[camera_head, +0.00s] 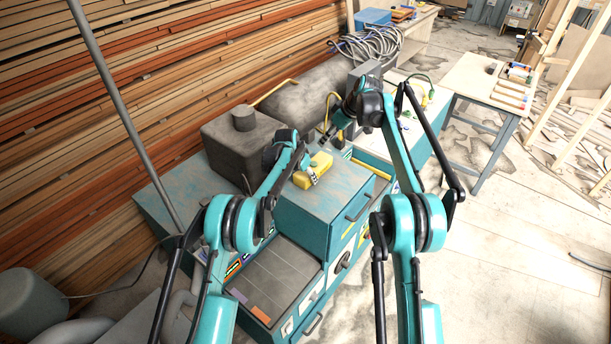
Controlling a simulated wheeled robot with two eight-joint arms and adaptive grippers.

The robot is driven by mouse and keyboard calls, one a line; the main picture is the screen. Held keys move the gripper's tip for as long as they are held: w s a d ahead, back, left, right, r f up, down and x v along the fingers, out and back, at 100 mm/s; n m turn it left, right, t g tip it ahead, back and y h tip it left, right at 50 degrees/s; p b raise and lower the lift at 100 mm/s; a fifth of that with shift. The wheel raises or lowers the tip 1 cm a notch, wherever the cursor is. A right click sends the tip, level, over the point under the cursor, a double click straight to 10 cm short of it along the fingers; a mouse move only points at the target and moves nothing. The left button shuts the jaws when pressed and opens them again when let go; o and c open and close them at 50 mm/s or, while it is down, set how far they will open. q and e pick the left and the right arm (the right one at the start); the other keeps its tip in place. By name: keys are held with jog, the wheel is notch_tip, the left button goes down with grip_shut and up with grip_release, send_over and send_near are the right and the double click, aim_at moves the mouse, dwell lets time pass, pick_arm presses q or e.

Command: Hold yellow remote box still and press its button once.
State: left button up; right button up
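The yellow remote box (320,162) lies on top of the teal cabinet (325,198) in the middle of the view. My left gripper (307,170) is at the box, with a finger showing against its near side. Whether it grips the box or only touches it cannot be told. My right gripper (328,137) is above and behind the box, pointing down and left, and looks apart from it. Its fingers are too small to show whether they are open or shut. The button on the box cannot be made out.
A dark grey machine block (240,140) stands left of the box, with a large grey cylinder (300,100) behind. A yellow hose (275,92) runs there. A work table (490,82) with tools stands at the right. Lumber stacks (130,80) fill the left. Open floor lies at the lower right.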

pick_arm(q)
jog(key=c, duration=0.4)
pick_arm(e)
grip_shut()
dwell(0.8)
